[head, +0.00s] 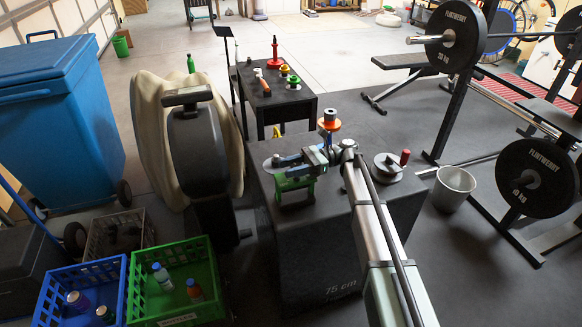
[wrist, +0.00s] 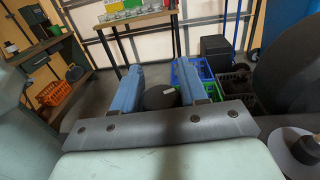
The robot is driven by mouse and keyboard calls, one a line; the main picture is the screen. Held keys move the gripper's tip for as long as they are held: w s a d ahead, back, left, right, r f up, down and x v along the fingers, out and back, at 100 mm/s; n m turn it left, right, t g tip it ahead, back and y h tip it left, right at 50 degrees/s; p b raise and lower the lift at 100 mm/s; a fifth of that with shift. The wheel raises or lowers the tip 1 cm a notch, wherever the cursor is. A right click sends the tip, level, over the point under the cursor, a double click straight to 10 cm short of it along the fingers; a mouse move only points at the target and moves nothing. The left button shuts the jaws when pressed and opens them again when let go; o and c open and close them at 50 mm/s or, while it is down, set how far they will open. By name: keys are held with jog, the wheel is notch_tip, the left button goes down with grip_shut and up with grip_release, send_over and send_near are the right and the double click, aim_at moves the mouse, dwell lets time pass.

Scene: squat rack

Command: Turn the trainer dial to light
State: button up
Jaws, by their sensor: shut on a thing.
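The trainer dial (wrist: 160,97) appears to be the dark round knob with a pale mark between my fingers in the wrist view. My gripper (wrist: 160,88) has its two blue fingers on either side of it, shut on it. In the head view my gripper (head: 291,164) is low over the black box top (head: 335,232), pointing left. My own gripper and arm hide the dial there, and its setting cannot be read.
A second disc with a red handle (head: 390,165) sits right of my arm. An orange-topped piece (head: 328,120) stands behind the gripper. A dark wheel-like unit (head: 196,150) stands left of the box. Crates (head: 175,285) lie at the lower left, a rack with weights (head: 537,178) at the right.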

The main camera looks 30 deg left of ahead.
dwell(0.3)
jog(key=o, duration=1)
jog(key=shift+r, duration=0.1)
notch_tip(320, 180, up, 10)
jog(key=shift+f, duration=0.1)
